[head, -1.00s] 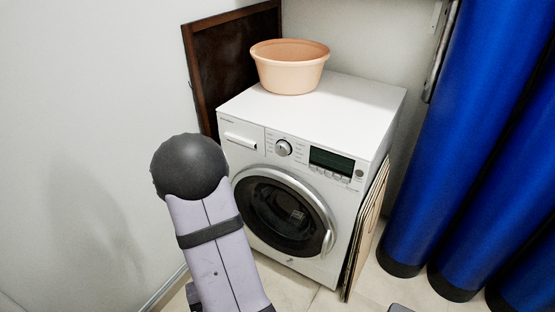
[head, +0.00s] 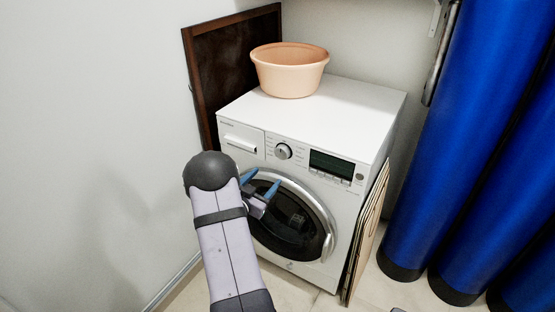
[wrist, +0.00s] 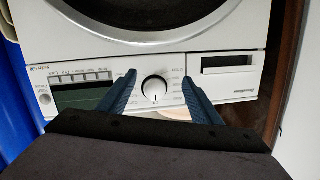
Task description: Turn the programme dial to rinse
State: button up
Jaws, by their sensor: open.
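The programme dial (head: 283,151) is a round silver knob on the white washing machine's control panel, between the drawer and the dark display. In the wrist view the dial (wrist: 154,88) shows upside down, between the two blue fingertips, with small programme labels around it that I cannot read. My gripper (head: 264,184) is open and empty. In the head view it is in front of the machine, below the dial and near the top of the door. In the wrist view the fingers (wrist: 159,80) spread either side of the dial, apart from it.
The washing machine (head: 340,100) has a round door (head: 290,215) and a display (head: 331,164). A peach tub (head: 290,75) stands on top. Blue cylinders (head: 440,140) stand to the right, flat panels (head: 367,235) lean on the machine's right side, and a brown-framed board (head: 225,60) is behind.

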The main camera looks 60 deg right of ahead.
aim_at(281, 155)
jog(key=shift+s+d+r+g+h, duration=0.15)
jog(key=shift+d+r+h, duration=0.35)
jog(key=shift+d, duration=0.8)
jog(key=shift+d+r+g+h, duration=0.15)
jog(key=shift+d+r, duration=0.65)
jog(key=shift+d, duration=0.45)
jog(key=shift+s+d+r+g+h, duration=0.1)
jog(key=shift+d+r+h, duration=0.4)
jog(key=shift+d, duration=0.8)
jog(key=shift+r, duration=0.15)
jog(key=c, duration=1.1)
